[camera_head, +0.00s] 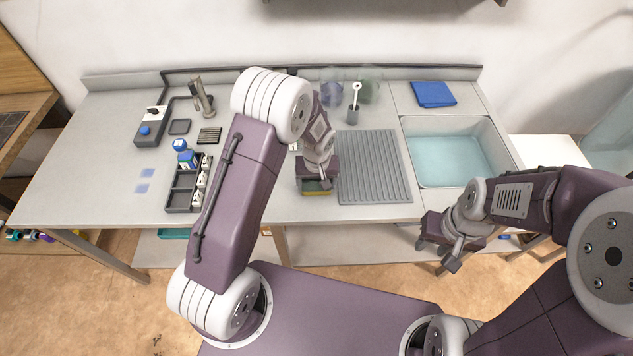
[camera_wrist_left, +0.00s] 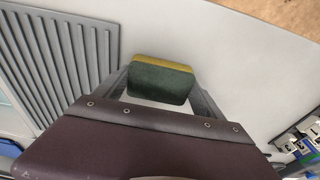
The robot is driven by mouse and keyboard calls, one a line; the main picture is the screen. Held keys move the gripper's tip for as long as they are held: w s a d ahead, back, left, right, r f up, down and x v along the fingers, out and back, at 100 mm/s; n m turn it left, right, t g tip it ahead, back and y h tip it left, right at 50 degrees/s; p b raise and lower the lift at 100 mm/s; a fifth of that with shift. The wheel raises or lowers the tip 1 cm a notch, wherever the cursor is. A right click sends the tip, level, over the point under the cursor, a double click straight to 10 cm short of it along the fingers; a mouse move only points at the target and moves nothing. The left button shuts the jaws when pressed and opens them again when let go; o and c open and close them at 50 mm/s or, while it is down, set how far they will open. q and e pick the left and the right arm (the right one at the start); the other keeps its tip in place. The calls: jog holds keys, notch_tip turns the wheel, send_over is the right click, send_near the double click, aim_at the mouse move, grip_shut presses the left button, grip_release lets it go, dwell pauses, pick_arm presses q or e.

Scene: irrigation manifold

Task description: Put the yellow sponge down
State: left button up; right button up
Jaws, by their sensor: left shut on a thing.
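The yellow sponge (camera_wrist_left: 160,80) has a dark green face and a yellow layer behind it. My left gripper (camera_wrist_left: 158,95) is shut on it, one finger at each side. In the head view the sponge (camera_head: 316,193) shows just under my left gripper (camera_head: 317,185), over the counter near its front edge, left of the grey ribbed drainboard. I cannot tell whether the sponge touches the counter. My right gripper (camera_head: 436,252) is in front of the counter, below the sink; its fingers point down and their gap is unclear.
The ribbed drainboard (camera_head: 375,168) lies beside a sink basin (camera_head: 447,165) of water. A blue cloth (camera_head: 433,94) lies behind the sink. A brush stands in a grey holder (camera_head: 353,115). A dark compartment tray (camera_head: 182,197) with white parts is at left. Counter around the sponge is bare.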

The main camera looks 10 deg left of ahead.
aim_at(317, 189)
pick_arm(q)
jog(key=shift+w+f, duration=0.1)
jog(key=shift+f, duration=0.15)
jog(key=o, duration=1.4)
notch_tip(317, 189, up, 12)
jog(key=s, duration=0.2)
jog(key=s+a+m, duration=0.1)
jog(key=s+a, duration=0.1)
jog(key=s, duration=0.6)
jog(key=s+a+m, duration=0.2)
jog(key=s, duration=0.5)
jog(key=shift+s+a+g+h, duration=0.3)
jog(key=shift+s+h, duration=0.05)
jog(key=shift+h, duration=0.05)
